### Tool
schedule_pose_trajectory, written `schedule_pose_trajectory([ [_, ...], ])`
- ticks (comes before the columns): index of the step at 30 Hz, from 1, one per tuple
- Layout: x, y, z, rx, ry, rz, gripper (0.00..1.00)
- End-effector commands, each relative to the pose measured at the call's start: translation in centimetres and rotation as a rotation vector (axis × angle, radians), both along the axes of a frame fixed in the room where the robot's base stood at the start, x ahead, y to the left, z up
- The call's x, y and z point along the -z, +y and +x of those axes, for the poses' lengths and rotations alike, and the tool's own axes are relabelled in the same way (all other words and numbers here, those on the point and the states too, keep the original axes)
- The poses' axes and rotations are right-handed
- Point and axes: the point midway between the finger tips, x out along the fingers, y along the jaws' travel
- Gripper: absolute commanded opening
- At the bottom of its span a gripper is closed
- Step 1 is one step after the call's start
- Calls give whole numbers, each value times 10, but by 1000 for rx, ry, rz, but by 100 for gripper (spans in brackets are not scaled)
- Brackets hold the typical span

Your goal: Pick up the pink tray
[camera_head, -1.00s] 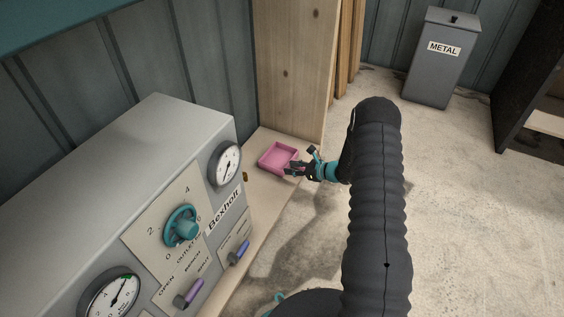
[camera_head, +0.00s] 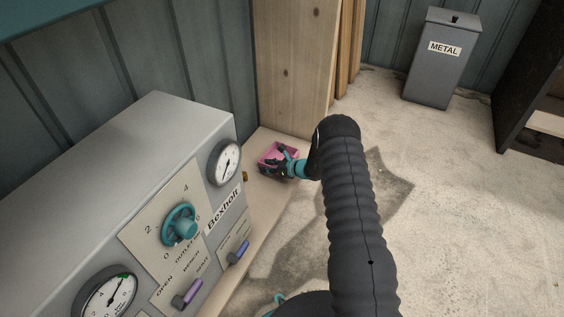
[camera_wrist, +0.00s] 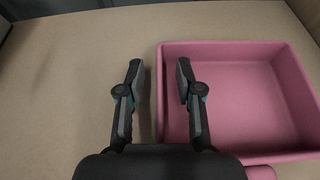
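The pink tray (camera_head: 266,157) lies on the wooden bench in the head view, partly hidden by my gripper (camera_head: 277,160). In the wrist view the pink tray (camera_wrist: 250,95) fills the right side and looks empty. My gripper (camera_wrist: 159,75) is open there, with its two fingers apart. The left finger is outside the tray's left wall, over the bench. The right finger is over the tray's inner side, so the left wall lies between the fingers. I cannot tell whether either finger touches the wall.
The wooden bench (camera_head: 262,204) is bare left of the tray. A grey gauge box (camera_head: 130,150) with dials and levers stands at the left. A tall wooden panel (camera_head: 293,70) rises behind the tray. A grey METAL bin (camera_head: 437,70) stands on the floor at the back right.

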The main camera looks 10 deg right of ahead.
Motion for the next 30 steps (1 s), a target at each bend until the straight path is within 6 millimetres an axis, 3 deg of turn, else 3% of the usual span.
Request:
schedule_pose_trajectory([
  [8, 1, 2, 2, 1, 0, 0, 35],
  [12, 1, 2, 2, 1, 0, 0, 3],
  [13, 1, 2, 2, 1, 0, 0, 0],
  [25, 0, 2, 2, 1, -1, 1, 0],
  [30, -10, 2, 3, 1, -2, 0, 0],
])
